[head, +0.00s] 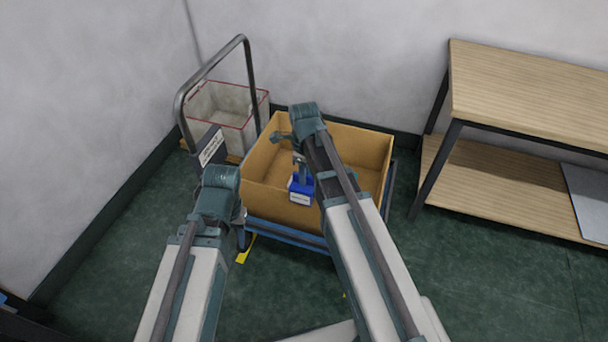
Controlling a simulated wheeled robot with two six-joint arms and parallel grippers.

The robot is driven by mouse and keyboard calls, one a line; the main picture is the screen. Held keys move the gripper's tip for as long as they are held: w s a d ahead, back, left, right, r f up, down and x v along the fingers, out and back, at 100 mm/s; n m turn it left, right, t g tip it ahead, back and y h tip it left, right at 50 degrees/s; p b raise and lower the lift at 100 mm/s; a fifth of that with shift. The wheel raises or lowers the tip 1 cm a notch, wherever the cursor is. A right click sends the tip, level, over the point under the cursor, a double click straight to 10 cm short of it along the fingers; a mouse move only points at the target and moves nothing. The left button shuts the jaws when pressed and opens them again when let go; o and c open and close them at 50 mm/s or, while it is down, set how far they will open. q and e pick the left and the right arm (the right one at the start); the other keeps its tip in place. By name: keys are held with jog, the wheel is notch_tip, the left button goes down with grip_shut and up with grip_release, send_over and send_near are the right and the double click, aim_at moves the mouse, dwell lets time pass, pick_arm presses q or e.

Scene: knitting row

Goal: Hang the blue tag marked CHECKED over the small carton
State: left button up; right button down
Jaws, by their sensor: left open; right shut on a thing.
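The blue tag (301,185) has a white label on its front, too small to read. My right gripper (301,160) is shut on it from above. The tag is upright in front of the near wall of an open brown carton (275,203); I cannot tell whether it touches the rim. I cannot tell whether this carton is the small one the task names. My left gripper (240,212) is open and empty, low beside the carton's near left corner, partly hidden by its own wrist. My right arm hides part of the carton's near wall.
The carton stands on a blue trolley (290,234) with a dark handle (181,103) and a white sign (211,148). A pale red-edged bin (228,118) stands behind it. A wooden shelf table (530,90) is at right. Green floor (480,270) is clear at front right.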

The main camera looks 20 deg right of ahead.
jog(key=shift+f+b, duration=1.5)
jog(key=shift+f, duration=0.25)
jog(key=c, duration=0.7)
grip_release()
jog(key=shift+c, duration=0.2)
notch_tip(320, 180, up, 14)
jog(key=p, duration=1.4)
jog(key=shift+f, duration=0.1)
